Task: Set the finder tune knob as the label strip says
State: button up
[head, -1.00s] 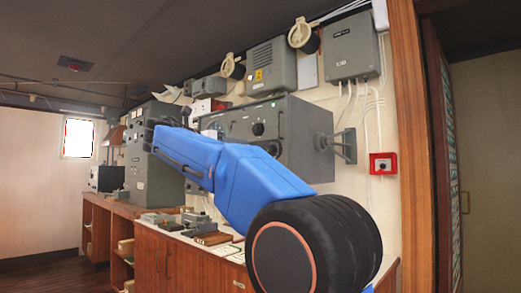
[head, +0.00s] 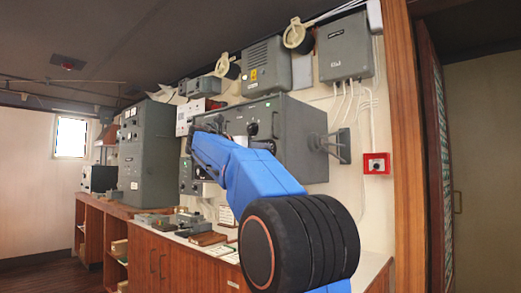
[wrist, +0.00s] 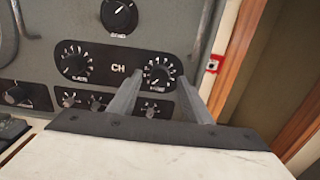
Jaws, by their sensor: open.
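The wrist view shows a dark grey panel with several black knobs on white-marked dials. My gripper (wrist: 162,76) is open, its two fingers pointing at the panel. The right dial knob (wrist: 158,73) shows between the fingertips; I cannot tell whether they touch it. A similar left dial knob (wrist: 75,62) sits across the "CH" marking (wrist: 118,68), and a larger knob (wrist: 119,14) is above. The small lettering is too blurred to read, so I cannot tell which is the finder tune knob. I cannot make out the label strip. In the head view my gripper is mostly hidden at the cabinet front.
The large grey cabinet (head: 300,135) hangs above a wooden counter (head: 185,262) with small devices and papers on it. A wall bracket (head: 335,146) and a red box (head: 377,163) are to its right. Small lower knobs (wrist: 150,109) sit close beneath the dials.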

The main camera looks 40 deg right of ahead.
jog(key=shift+w+d, duration=0.1)
jog(key=shift+d, duration=0.95)
jog(key=shift+c, duration=0.7)
jog(key=c, duration=0.9)
jog(key=shift+m, duration=0.3)
jog(key=m, duration=1)
jog(key=shift+f+m, duration=0.1)
jog(key=shift+m, duration=0.3)
jog(key=shift+s+m, duration=0.2)
jog(key=shift+m, duration=0.1)
